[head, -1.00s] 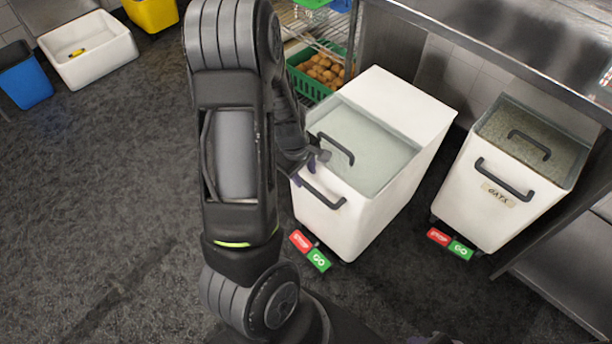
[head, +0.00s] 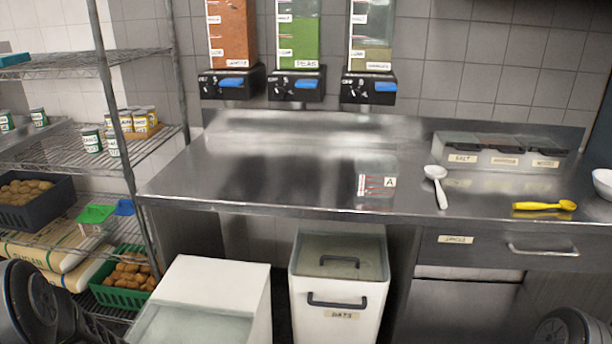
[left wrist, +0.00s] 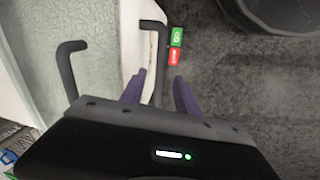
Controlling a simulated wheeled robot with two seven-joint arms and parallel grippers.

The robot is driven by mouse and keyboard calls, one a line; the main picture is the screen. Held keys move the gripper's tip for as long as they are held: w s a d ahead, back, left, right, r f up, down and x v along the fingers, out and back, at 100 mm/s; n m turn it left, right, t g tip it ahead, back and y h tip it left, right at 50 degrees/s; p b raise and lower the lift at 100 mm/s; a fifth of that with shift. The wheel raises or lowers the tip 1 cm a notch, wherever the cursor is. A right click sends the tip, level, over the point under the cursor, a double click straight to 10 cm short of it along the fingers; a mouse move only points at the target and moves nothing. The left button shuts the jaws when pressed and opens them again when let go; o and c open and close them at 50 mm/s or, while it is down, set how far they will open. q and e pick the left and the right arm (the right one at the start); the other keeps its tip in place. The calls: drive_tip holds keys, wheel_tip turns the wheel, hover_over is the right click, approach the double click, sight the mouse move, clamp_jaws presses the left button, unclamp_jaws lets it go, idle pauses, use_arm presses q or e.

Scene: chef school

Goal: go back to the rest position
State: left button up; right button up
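My left gripper (left wrist: 160,92) shows in the left wrist view with its two purple fingers apart and nothing held between them. The dark handle of a white bin (left wrist: 133,40) appears between the fingers in the picture; I cannot tell how far below them it lies. In the head view only dark links of my left arm show at the lower left; the gripper is out of that picture. The white bin also shows in the head view (head: 225,285), cut off by the bottom edge. A dark part of my right arm shows at the lower right; the right gripper is hidden.
A steel counter (head: 270,185) holds a white scoop (head: 436,183), a yellow spoon (head: 543,206) and labelled containers (head: 500,150). An oats bin (head: 340,318) stands under it. Wire shelves (head: 85,65) stand left. Dark floor (left wrist: 245,95) lies beside the white bin.

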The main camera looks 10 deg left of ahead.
use_arm(q)
drive_tip(key=s+d+f+m+h+p, duration=0.1)
drive_tip(key=d+m, duration=0.4)
drive_tip(key=d, duration=0.6)
drive_tip(key=s+d+f+m+g+h+p, duration=0.1)
drive_tip(key=s+d+m, duration=0.4)
drive_tip(key=d, duration=0.5)
drive_tip(key=s+d+f+m+h+p, duration=0.2)
drive_tip(key=s+d+m+p, duration=0.2)
drive_tip(key=d, duration=0.7)
drive_tip(key=shift+d+f+m, duration=0.2)
drive_tip(key=shift+d+m, duration=0.1)
drive_tip(key=shift+m, duration=0.1)
